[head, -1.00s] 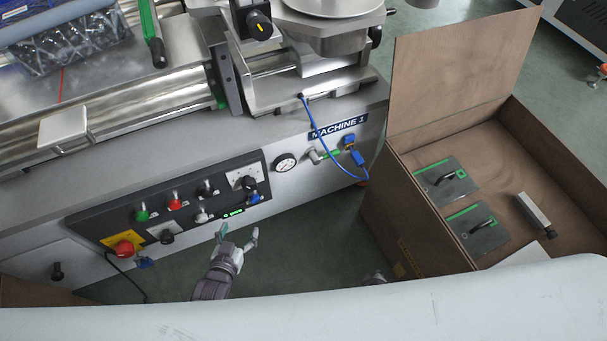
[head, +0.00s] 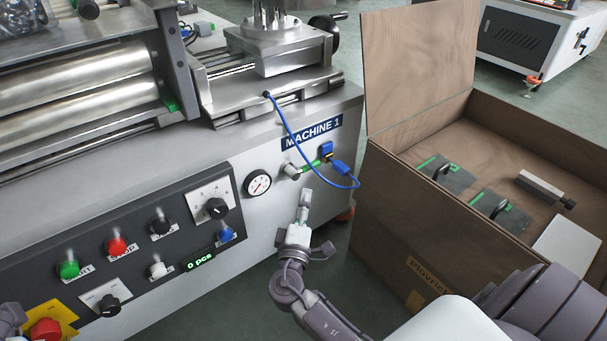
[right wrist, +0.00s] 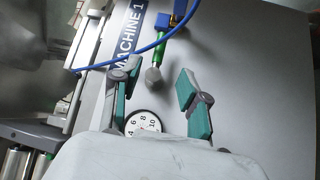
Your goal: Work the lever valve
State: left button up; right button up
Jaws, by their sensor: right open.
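The lever valve (head: 326,150) is a small blue fitting on a green pipe with a grey round end, on the machine's front below the MACHINE 1 label. It also shows at the top of the right wrist view (right wrist: 178,20), with the grey pipe end (right wrist: 153,77) lying between the lines of my fingers. My right gripper (head: 316,222) is open and empty, just below the valve in the head view; its green-padded fingers (right wrist: 158,78) stand apart in the right wrist view. A purple-grey part of my left arm shows at the head view's lower left edge; its fingers cannot be made out.
A blue hose (head: 285,122) loops down beside the valve. A pressure gauge (head: 257,184) and a button panel (head: 135,262) lie to its left.

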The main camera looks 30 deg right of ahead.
aim_at(312, 163)
jog(key=b+x, duration=0.2)
jog(key=x, duration=1)
jog(key=shift+w+d, duration=0.15)
grip_shut()
